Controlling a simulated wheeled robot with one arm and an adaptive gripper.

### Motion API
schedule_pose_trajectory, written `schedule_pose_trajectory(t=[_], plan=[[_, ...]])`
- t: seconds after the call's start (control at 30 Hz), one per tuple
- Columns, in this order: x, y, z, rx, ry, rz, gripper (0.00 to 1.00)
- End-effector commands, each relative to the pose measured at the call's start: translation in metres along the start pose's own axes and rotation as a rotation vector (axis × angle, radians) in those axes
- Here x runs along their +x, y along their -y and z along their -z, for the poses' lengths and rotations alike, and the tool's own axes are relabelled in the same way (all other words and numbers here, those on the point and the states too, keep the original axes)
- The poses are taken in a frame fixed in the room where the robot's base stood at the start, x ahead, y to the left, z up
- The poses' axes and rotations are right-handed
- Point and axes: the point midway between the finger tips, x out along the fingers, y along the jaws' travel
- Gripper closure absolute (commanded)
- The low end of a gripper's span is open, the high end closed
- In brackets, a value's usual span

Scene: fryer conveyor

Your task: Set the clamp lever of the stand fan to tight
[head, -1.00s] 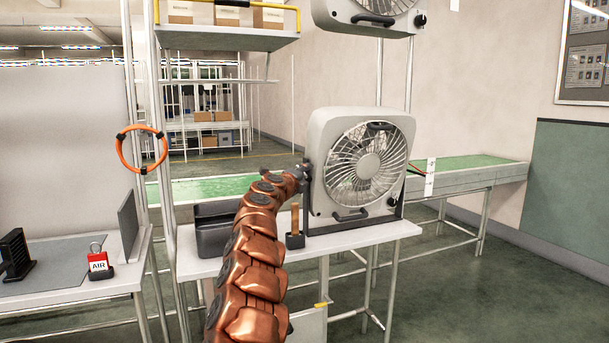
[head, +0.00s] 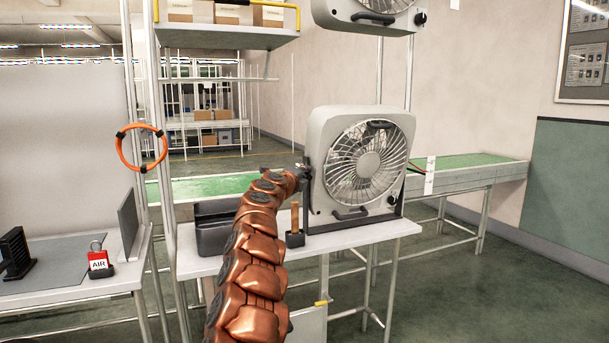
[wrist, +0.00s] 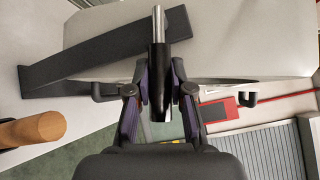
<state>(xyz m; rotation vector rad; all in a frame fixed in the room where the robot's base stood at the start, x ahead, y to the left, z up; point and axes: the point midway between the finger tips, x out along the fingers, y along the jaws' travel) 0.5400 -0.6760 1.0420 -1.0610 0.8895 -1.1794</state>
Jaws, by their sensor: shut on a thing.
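The stand fan (head: 362,165) is a grey box fan in a black stand bracket on the white table. Its clamp lever (wrist: 159,55), a black grip on a bright metal rod, shows upright in the middle of the wrist view. My gripper (wrist: 160,84) is shut on it, one finger on each side. In the head view my gripper (head: 303,174) is at the left side of the fan, where the lever is too small to make out. The black stand bracket (wrist: 95,55) crosses the upper left of the wrist view, against the grey housing.
A wooden handle (head: 295,217) stands in a black holder left of the fan; it also shows in the wrist view (wrist: 32,130). A dark bin (head: 214,235) sits beside it. A second fan (head: 365,15) hangs above. A green conveyor (head: 470,163) runs behind.

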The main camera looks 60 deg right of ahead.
Motion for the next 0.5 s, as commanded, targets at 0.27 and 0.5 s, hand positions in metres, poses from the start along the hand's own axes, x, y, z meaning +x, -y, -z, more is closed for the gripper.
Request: schedule_pose_trajectory(t=[0.27, 0.5], plan=[[0.000, 0.002, -0.001, -0.003, 0.000, -0.003, 1.00], [0.000, 0.011, -0.003, -0.037, -0.010, -0.038, 1.00]])
